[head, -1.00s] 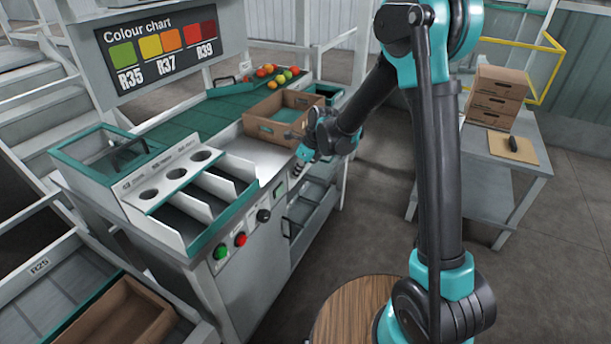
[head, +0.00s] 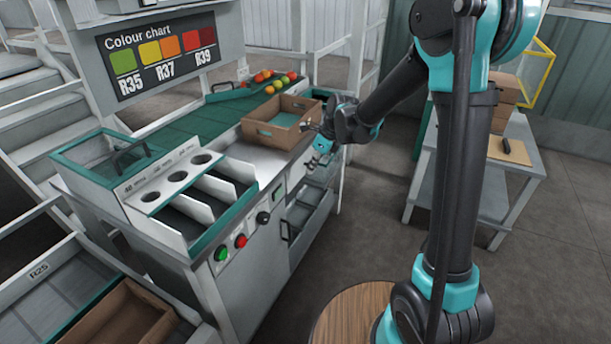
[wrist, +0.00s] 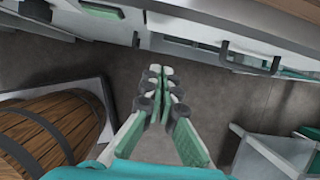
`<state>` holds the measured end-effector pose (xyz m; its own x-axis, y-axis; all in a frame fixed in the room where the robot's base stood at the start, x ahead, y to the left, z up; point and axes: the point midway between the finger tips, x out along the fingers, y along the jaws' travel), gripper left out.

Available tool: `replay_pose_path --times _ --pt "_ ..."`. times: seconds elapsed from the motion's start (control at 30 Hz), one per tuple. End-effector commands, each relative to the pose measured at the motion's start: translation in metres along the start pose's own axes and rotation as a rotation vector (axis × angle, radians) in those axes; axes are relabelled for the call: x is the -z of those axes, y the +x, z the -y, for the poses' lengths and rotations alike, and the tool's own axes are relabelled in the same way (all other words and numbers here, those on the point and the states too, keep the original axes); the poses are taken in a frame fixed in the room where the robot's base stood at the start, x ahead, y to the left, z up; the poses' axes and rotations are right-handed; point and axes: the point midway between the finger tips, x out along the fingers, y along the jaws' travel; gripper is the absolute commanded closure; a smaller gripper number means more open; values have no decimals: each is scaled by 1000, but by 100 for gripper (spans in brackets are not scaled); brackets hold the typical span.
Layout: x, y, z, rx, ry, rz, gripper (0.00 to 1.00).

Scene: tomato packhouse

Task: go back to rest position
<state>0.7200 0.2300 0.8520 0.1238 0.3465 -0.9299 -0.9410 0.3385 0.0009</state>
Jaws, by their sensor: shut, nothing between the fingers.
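My gripper (head: 316,162) is in front of the sorting bench, at the bench's right edge and a little below the cardboard box in the head view. In the wrist view my gripper (wrist: 160,70) points down over bare grey floor, its fingertips together and nothing between them. My arm rises on the right of the head view and bends over to the left toward the bench.
A side table (head: 475,160) with stacked boxes stands at right, partly behind my arm. A wooden barrel (wrist: 60,125) shows in the wrist view. Floor between is clear.

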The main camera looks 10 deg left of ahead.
Motion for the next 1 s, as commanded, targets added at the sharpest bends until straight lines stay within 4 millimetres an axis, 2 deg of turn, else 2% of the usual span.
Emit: replay_pose_path --times 0.1,0.33,0.47,0.57,0.73,1.0 --pt "0 -18 0 0 1 0 100" --pt "2 -35 0 1 -5 -1 100" --pt "17 -44 -2 19 -85 -9 100" --pt "44 -56 -6 48 -232 -25 100" --pt "103 -76 -19 100 -570 -84 100" --pt "194 -98 -53 132 -1117 -225 100"
